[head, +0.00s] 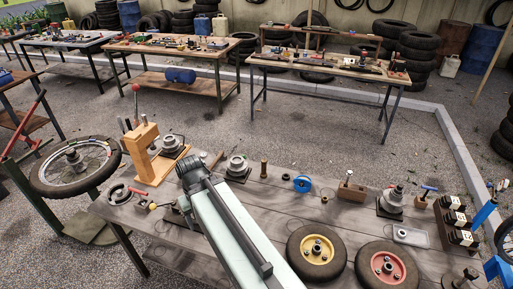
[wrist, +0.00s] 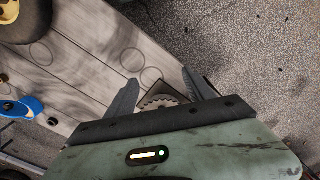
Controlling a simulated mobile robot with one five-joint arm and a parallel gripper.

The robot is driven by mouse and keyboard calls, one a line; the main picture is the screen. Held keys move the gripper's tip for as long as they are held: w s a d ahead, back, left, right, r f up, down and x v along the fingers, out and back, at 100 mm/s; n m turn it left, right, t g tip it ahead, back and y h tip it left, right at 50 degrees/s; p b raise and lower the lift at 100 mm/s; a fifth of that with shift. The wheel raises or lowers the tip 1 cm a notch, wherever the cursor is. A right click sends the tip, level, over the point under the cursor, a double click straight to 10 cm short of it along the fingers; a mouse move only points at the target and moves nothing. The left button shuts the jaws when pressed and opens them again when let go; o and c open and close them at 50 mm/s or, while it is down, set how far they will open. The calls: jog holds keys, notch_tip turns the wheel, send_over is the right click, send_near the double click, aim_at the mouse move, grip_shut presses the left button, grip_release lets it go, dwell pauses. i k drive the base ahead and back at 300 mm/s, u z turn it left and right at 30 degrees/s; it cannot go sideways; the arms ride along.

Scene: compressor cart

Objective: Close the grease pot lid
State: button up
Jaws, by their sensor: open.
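I cannot pick out the grease pot or its lid with certainty. In the wrist view, a round metal part with a toothed rim (wrist: 160,101) sits on a dark square base near the bench edge, partly hidden by my gripper. My gripper (wrist: 160,90) is open, with one finger to each side of this part in the picture; the gap in height cannot be told. In the head view my arm reaches over the bench, and my fingers are hidden. A round metal fitting (head: 237,166) on a dark base stands just right of the arm's end.
The wooden bench (head: 275,210) holds a yellow-hubbed wheel (head: 317,251), a red-hubbed wheel (head: 388,266), a blue round tool (head: 302,183), a wooden stand (head: 143,155) and a metal fitting (head: 391,202). Open gravel floor lies behind.

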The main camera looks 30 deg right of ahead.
aim_at(300, 182)
jog(key=u, duration=0.4)
jog(key=k, duration=1.25)
jog(key=u, duration=0.3)
jog(key=i, duration=0.8)
jog(key=u, duration=0.5)
